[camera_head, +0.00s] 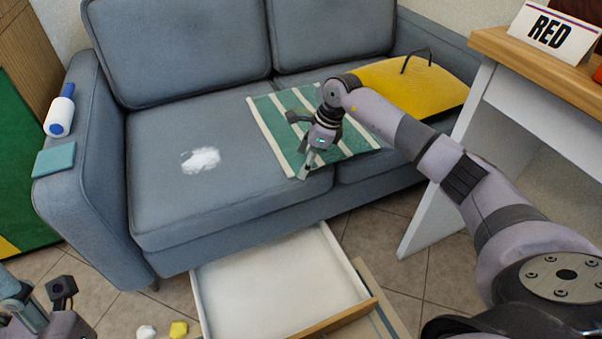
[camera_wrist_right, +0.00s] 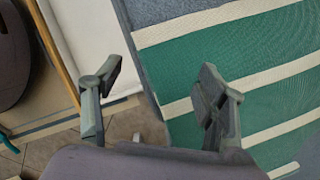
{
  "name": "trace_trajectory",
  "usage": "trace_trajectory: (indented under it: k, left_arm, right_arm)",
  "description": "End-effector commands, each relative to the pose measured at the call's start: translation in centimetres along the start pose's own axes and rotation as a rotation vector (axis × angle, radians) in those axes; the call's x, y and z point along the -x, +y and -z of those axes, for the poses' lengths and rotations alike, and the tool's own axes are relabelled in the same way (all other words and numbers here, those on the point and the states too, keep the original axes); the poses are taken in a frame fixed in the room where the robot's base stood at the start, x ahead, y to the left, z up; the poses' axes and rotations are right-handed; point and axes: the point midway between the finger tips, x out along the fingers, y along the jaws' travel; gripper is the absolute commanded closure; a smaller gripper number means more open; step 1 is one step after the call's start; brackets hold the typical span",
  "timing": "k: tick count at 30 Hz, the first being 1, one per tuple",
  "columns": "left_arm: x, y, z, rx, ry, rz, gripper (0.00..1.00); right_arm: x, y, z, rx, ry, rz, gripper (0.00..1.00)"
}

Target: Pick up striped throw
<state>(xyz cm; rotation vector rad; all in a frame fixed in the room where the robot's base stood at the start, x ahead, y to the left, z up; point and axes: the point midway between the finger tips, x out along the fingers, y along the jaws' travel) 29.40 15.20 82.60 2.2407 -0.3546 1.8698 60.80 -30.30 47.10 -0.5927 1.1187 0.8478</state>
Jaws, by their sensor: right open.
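The striped throw (camera_head: 272,123), green with cream stripes, lies flat on the sofa seat and reaches over to the seat's front edge. It also fills the right side of the right wrist view (camera_wrist_right: 255,65). My right gripper (camera_head: 304,168) is open and empty over the throw's front part. In the right wrist view one finger of this gripper (camera_wrist_right: 160,90) overlaps the throw, and the other lies over the floor and drawer side. Whether a finger touches the cloth I cannot tell. My left gripper (camera_head: 40,292) is partly in view at the bottom left, away from the sofa.
The grey sofa (camera_head: 165,225) also holds a white patch (camera_head: 201,160) and a yellow cushion (camera_head: 425,88). A white open drawer (camera_head: 275,285) stands on the floor in front. A white desk (camera_head: 470,155) is at the right, close to my right arm.

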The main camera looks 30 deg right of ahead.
Motion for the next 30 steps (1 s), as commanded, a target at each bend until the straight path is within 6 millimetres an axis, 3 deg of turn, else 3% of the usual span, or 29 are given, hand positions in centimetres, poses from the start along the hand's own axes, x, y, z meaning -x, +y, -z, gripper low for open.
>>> trace_trajectory:
  k: [18, 30]
  left_arm:
    - [-0.07, 0.0, -0.11, -0.002, 0.01, -0.005, 0.6]
    - [-0.06, 0.02, -0.09, -0.001, 0.01, -0.005, 0.6]
  right_arm:
    - [-0.89, 0.02, -0.02, 0.0, 0.0, -0.001, 0.33]
    - [-1.02, 0.16, 0.03, 0.0, 0.001, -0.005, 0.46]
